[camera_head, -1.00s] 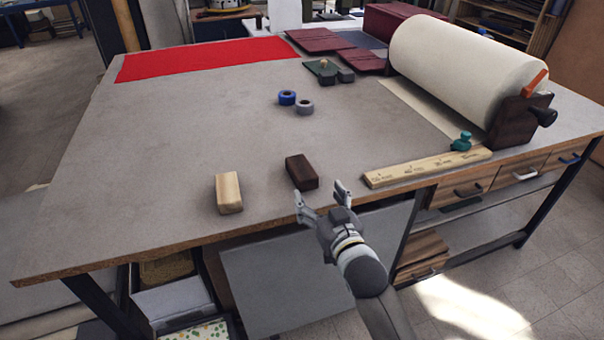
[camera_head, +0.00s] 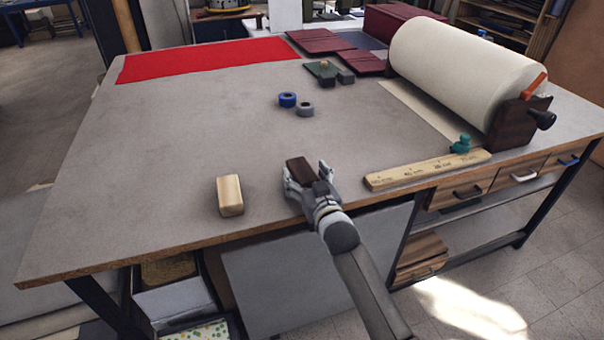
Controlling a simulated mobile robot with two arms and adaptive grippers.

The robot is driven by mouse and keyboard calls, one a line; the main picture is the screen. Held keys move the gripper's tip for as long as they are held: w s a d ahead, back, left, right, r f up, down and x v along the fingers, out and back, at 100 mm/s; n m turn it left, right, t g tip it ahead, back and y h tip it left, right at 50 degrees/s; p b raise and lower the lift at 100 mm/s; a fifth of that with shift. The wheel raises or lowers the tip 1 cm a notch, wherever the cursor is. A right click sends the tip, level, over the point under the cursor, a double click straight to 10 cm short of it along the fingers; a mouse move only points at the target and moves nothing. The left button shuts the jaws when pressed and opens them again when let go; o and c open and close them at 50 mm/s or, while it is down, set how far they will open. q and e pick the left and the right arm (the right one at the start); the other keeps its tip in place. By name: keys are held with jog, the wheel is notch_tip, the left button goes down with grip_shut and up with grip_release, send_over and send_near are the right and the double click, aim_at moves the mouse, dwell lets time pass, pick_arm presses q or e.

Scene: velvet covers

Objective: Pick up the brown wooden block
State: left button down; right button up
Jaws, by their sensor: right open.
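The brown wooden block (camera_head: 301,169) is dark and lies near the front edge of the grey worktable (camera_head: 190,130). My right gripper (camera_head: 306,173) is at the block, its open fingers reaching to either side of it. The gripper hides the near part of the block. I cannot tell whether the fingers touch it. A pale wooden block (camera_head: 230,196) lies apart to the left. My left gripper is not in view.
A wooden ruler (camera_head: 427,170) with a teal object (camera_head: 461,144) lies to the right. A large cream roll (camera_head: 462,70) stands behind it.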

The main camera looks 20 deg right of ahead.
jog(key=shift+w, duration=0.3)
jog(key=c, duration=1.2)
jog(key=shift+r, duration=0.1)
